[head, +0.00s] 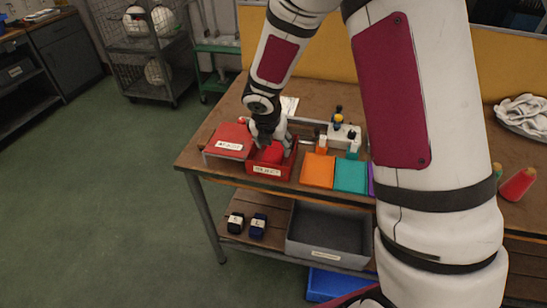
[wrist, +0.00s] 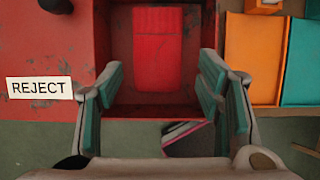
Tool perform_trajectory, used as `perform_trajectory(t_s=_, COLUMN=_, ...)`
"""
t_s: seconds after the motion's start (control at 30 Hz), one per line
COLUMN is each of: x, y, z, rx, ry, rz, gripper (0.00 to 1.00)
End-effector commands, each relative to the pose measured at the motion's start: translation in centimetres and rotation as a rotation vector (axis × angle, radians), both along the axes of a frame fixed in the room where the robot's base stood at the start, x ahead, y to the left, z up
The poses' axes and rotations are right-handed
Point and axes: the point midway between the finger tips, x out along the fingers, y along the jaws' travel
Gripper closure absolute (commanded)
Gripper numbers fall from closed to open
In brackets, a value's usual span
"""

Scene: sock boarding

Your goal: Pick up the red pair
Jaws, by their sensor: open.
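The red pair (head: 271,154) is a folded red bundle lying in a red tray (head: 250,161) near the table's left front. In the wrist view the red pair (wrist: 158,45) lies lengthwise on the dark tray floor, inside the red tray walls (wrist: 102,40). My gripper (head: 275,144) is over this tray, pointing down. In the wrist view my gripper (wrist: 160,75) is open, with a teal-padded finger on each side, below the bundle in the picture. Nothing is between the fingers, and I cannot tell the height gap.
A red-topped box (head: 228,134) labelled REJECT in the wrist view stands left of the tray. Orange (head: 318,170) and teal (head: 351,175) pieces lie to the right, with a small white fixture (head: 344,137) behind them. A grey bin (head: 330,235) sits on the lower shelf.

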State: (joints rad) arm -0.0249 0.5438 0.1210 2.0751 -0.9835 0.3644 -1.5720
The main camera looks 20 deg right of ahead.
Motion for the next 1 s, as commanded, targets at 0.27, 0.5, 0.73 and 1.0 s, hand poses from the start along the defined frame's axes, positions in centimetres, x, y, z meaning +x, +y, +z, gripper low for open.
perform_trajectory(t_s=0.27, x=1.0, y=-0.3, z=-2.8, rx=-0.002, ry=0.003, rz=0.000, gripper=0.40)
perform_trajectory(t_s=0.5, x=1.9, y=-0.8, z=-4.9, rx=0.000, ry=0.000, rz=0.000, gripper=0.40)
perform_trajectory(t_s=0.73, x=1.9, y=-0.8, z=-5.0, rx=0.000, ry=-0.001, rz=-0.001, gripper=0.40)
perform_trajectory(t_s=1.0, x=1.9, y=-0.8, z=-5.0, rx=0.000, ry=-0.001, rz=-0.001, gripper=0.79)
